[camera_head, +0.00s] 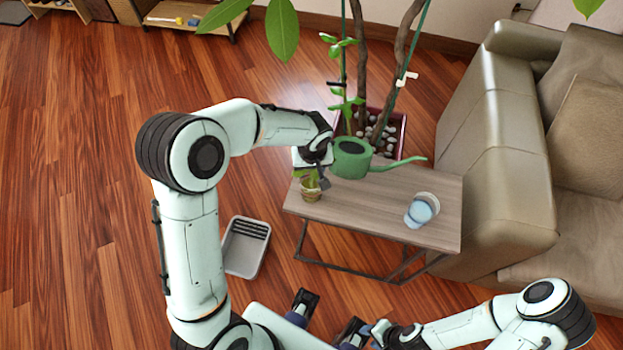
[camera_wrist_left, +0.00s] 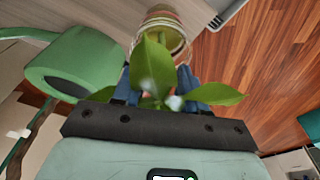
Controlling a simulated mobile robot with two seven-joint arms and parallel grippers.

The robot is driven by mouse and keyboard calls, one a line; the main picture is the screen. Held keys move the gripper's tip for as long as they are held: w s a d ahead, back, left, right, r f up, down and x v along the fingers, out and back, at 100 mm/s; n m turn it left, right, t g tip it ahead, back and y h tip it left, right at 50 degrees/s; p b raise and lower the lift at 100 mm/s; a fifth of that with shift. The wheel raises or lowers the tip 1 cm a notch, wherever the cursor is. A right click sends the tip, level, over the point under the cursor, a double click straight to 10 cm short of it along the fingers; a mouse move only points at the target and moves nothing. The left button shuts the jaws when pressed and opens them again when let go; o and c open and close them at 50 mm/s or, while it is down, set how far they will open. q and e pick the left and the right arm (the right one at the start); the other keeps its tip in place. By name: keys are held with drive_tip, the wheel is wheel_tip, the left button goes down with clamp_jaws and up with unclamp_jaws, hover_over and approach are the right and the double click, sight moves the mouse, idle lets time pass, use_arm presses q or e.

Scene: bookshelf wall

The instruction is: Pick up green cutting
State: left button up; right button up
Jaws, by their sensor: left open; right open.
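The stem is mostly hidden by leaves, and contact with the fingers cannot be told. My right gripper (camera_head: 328,318) is open and empty, low at the bottom of the head view.
A green watering can (camera_head: 351,160) stands close to the cutting on the side table (camera_head: 375,204). A blue-white cup (camera_head: 420,212) is at its right. A potted tree (camera_head: 362,70) is behind, a sofa (camera_head: 495,130) right, and a grey tray (camera_head: 245,258) on the floor.

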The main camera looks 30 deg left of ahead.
use_arm(q)
drive_tip(key=shift+w+a+f, duration=0.1)
drive_tip(key=shift+w+f, duration=0.05)
drive_tip(key=shift+f, duration=0.7)
clamp_jaws()
drive_tip(key=shift+r, duration=0.15)
